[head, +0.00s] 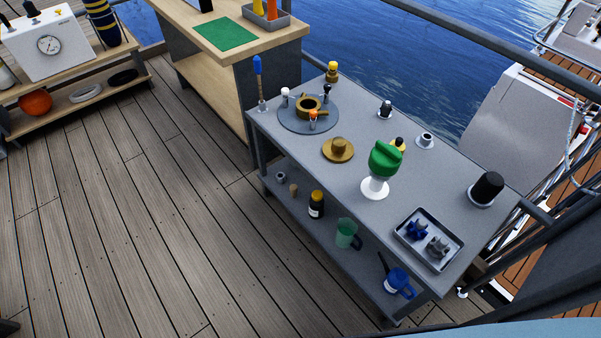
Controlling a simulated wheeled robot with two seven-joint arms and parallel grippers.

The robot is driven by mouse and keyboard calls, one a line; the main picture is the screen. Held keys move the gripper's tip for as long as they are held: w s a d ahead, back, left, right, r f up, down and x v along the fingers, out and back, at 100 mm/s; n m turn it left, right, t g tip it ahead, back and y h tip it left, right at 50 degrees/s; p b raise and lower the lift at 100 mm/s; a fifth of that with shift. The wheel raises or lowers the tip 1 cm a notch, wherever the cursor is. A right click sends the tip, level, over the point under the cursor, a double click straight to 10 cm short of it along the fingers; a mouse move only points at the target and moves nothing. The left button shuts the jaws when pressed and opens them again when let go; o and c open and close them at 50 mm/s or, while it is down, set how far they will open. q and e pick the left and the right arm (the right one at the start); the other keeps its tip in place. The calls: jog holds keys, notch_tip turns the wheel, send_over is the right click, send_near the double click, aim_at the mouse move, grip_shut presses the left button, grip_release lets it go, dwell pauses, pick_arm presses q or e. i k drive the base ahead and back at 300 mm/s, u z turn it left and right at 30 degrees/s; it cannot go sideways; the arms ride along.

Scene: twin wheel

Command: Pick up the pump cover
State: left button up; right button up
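A round brass piece with a raised centre, which looks like the pump cover (338,150), lies flat on the grey workbench (300,152). It sits in front of a brass ring-shaped body, apparently the pump housing (308,104), which stands on a round grey plate (285,122). The cover is apart from the housing and nothing lies on it. Neither of my grippers is in the head view.
A tray (412,252) with two impellers and a black knob (487,188) are to the right. Open deck lies left.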

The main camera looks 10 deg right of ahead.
aim_at(337, 149)
jog(key=z, duration=0.65)
jog(key=k, duration=0.25)
jog(key=u, duration=1.85)
jog(key=i, duration=1.45)
jog(key=z, duration=1.45)
jog(key=i, duration=0.6)
jog(key=z, duration=0.6)
